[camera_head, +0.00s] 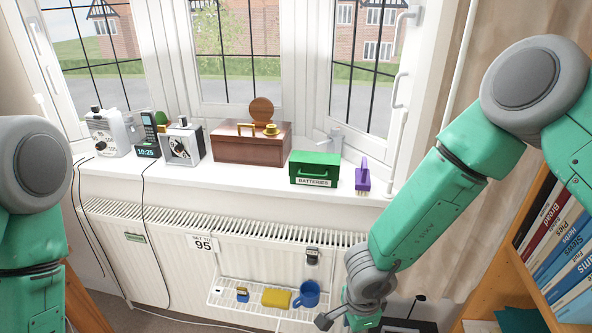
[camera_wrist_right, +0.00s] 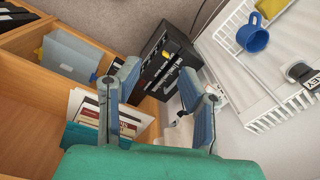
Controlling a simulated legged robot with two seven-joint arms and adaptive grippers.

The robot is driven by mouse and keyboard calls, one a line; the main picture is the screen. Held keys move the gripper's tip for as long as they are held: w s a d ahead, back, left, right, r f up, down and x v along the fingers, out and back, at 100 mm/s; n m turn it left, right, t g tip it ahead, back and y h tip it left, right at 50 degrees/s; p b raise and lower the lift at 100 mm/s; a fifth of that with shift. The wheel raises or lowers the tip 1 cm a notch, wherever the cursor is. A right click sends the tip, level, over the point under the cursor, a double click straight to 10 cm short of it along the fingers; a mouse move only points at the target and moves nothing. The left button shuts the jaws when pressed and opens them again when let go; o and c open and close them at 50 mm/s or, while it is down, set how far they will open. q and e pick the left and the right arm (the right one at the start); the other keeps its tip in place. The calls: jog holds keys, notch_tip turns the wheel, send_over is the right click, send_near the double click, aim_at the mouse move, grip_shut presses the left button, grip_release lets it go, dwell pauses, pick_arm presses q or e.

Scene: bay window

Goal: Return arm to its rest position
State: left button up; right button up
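My right arm (camera_head: 425,210) reaches down from the upper right in the head view, in front of the radiator. Its wrist end is low near the bottom edge, right of the blue mug (camera_head: 308,294), and the gripper is mostly cut off there. In the right wrist view, the two fingers of my right gripper (camera_wrist_right: 160,84) stand apart with nothing held between them. Behind them are a black box and the floor. My left arm (camera_head: 32,220) shows at the left edge of the head view, bent downward. Its gripper is out of view.
The sill holds a wooden box (camera_head: 250,149), a green batteries box (camera_head: 314,169) and a purple brush (camera_head: 362,178). A white wire rack (camera_head: 262,309) on the radiator (camera_head: 150,265) holds the mug and a yellow sponge (camera_head: 276,297). A bookshelf (camera_head: 515,275) stands close on the right.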

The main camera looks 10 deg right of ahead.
jog(key=s+d+f+n+h+b, duration=0.2)
jog(key=s+d+f+n+b, duration=0.3)
jog(key=s+d+f+n, duration=0.45)
jog(key=s+d+f+n+y+b, duration=0.2)
jog(key=s+n, duration=0.5)
jog(key=s, duration=0.5)
jog(key=shift+d+f+n+b, duration=0.15)
jog(key=shift+f+n+b, duration=0.2)
jog(key=shift+f+b, duration=0.55)
jog(key=shift+r, duration=0.2)
